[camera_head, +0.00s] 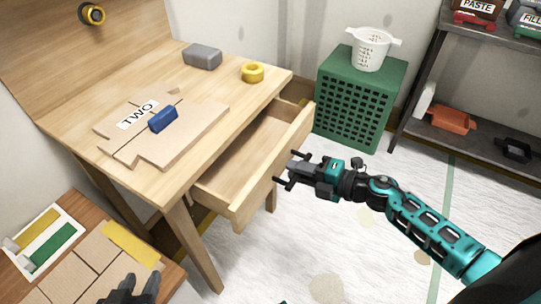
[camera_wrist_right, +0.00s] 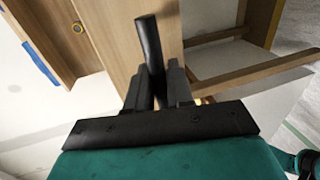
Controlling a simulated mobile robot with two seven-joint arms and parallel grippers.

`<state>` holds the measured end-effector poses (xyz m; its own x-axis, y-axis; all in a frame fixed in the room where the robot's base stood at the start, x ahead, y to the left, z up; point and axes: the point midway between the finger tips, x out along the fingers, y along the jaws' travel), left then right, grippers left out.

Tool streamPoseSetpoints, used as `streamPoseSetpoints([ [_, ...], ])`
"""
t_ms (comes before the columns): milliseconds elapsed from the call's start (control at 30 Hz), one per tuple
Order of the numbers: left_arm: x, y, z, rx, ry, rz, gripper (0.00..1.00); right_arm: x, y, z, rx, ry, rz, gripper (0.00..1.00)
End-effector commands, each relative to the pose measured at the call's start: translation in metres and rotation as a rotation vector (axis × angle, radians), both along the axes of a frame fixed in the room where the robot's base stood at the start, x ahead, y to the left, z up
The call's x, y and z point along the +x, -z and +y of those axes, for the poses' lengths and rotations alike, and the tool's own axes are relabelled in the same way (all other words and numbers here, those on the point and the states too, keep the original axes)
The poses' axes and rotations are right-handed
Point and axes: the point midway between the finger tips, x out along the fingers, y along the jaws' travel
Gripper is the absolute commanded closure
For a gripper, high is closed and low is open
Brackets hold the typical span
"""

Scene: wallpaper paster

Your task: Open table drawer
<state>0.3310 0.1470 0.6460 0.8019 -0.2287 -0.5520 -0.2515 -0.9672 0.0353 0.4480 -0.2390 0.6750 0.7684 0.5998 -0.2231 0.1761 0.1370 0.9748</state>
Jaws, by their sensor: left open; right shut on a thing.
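The wooden table (camera_head: 225,92) has its drawer (camera_head: 275,165) pulled well out, and the empty inside of the drawer shows. My right gripper (camera_head: 292,170) is at the drawer front. In the right wrist view its fingers (camera_wrist_right: 161,88) are shut on the dark bar handle (camera_wrist_right: 148,42), which stands in front of the wooden drawer front. The fingers partly hide the handle. My left gripper (camera_head: 130,288) is open at the bottom left, over the lower wooden surface and away from the drawer.
On the tabletop lie wooden pieces (camera_head: 195,130) with a "TWO" label, a blue block (camera_head: 163,119), a grey box (camera_head: 202,56) and yellow tape (camera_head: 252,72). Floor right of the drawer is clear.

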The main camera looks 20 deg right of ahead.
Motion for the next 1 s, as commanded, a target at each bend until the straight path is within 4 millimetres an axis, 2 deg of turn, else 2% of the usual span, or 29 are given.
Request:
streamPoseSetpoints([
  [33, 0.0, -0.001, 0.0, 0.0, 0.0, 0.0, 0.57, -0.013, 0.001, -0.01, -0.002, 0.0, 0.006, 1.0],
  [200, 0.0, -0.003, 0.001, 0.003, 0.002, 0.0, 0.57, -0.044, 0.001, -0.034, -0.001, 0.001, 0.004, 1.0],
  [400, -0.001, -0.004, 0.002, 0.009, 0.006, 0.0, 0.57, -0.067, 0.0, -0.052, 0.001, 0.0, 0.001, 1.0],
  [600, -0.001, -0.004, 0.002, 0.01, 0.007, 0.0, 0.57, -0.074, 0.0, -0.058, 0.001, 0.0, -0.001, 1.0],
  [900, -0.001, -0.004, 0.002, 0.01, 0.007, 0.002, 0.57, -0.074, 0.0, -0.058, 0.001, 0.0, -0.002, 1.0],
  [933, -0.001, -0.004, 0.002, 0.01, 0.007, 0.002, 0.57, -0.074, 0.0, -0.058, 0.001, 0.0, -0.002, 0.78],
  [1000, -0.002, -0.003, 0.002, 0.01, 0.007, 0.002, 0.57, -0.074, 0.0, -0.058, 0.001, 0.0, -0.002, 0.71],
])
